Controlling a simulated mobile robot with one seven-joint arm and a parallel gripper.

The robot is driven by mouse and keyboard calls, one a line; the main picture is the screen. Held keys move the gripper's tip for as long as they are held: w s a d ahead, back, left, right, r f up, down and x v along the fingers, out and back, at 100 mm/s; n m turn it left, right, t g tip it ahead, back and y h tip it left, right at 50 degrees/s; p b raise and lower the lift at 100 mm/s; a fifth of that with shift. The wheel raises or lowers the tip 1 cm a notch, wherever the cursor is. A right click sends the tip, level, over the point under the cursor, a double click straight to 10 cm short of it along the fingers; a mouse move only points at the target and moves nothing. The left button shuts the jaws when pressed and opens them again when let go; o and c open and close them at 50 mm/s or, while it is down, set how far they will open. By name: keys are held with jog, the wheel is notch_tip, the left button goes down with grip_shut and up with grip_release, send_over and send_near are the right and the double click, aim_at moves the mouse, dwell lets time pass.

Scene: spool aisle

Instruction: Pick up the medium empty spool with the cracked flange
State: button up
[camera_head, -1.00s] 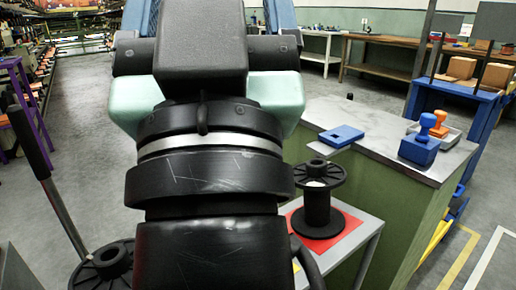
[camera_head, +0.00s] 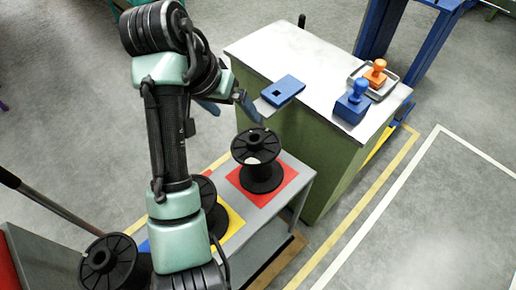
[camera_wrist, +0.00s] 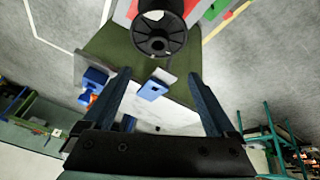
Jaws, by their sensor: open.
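A black spool (camera_head: 257,178) stands upright on a red square on a low grey bench; a pale patch shows below its top flange. It also shows in the wrist view (camera_wrist: 160,43), beyond the fingertips at the top. A second black spool (camera_head: 207,190) stands on a yellow square, mostly hidden behind my arm. A third black spool (camera_head: 107,262) is at lower left, partly cut off. I cannot make out a crack in any flange. My gripper (camera_head: 229,104) is open and empty, above and behind the red-square spool; its two fingers are apart in the wrist view (camera_wrist: 159,73).
A green cabinet with a pale top (camera_head: 300,50) stands close behind the bench. It bears a blue flat device (camera_head: 283,90), a blue stamp (camera_head: 352,104) and an orange-handled stamp (camera_head: 375,74) in a tray. Floor at right is clear.

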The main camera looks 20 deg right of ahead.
jog(key=b, duration=0.1)
send_near(252, 136)
jog(key=shift+d+f, duration=0.35)
jog(key=shift+f, duration=0.15)
jog(key=shift+d+f, duration=0.3)
jog(key=shift+f, duration=0.25)
jog(key=x, duration=0.2)
jog(key=b+x, duration=0.1)
jog(key=x, duration=0.1)
jog(key=shift+s+a+f, duration=0.1)
jog(key=shift+s+f, duration=0.15)
jog(key=shift+s, duration=0.15)
jog(key=shift+w+d+f, duration=0.1)
jog(key=shift+d+f, duration=0.15)
jog(key=shift+f, duration=0.2)
grip_shut()
jog(key=shift+r, duration=0.1)
